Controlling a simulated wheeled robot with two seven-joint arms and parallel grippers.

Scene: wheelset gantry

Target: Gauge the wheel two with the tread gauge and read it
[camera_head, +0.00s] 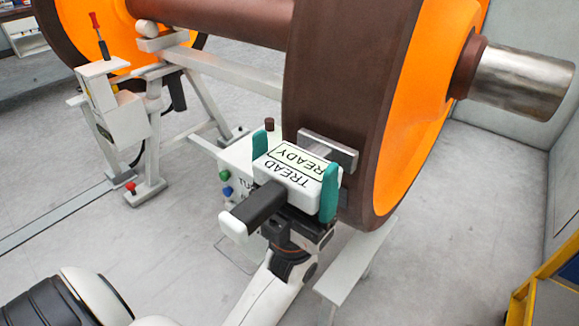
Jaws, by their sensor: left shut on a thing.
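The tread gauge (291,178) is a white box whose top reads "TREAD" and "READY", upside down in the head view. My left gripper (295,170) is shut on it, with a teal finger on each of two sides. A grey metal bar (330,152) at the gauge's far side lies close against the brown tread of the near wheel (340,90); I cannot tell whether it touches. This wheel has an orange face, and I see no number on it. My right gripper is not in view.
A brown axle (225,15) joins the near wheel to another orange wheel (95,35) at the back left. A white panel with green and blue buttons (225,178) stands just left of the gauge. A white post (122,120) stands left.

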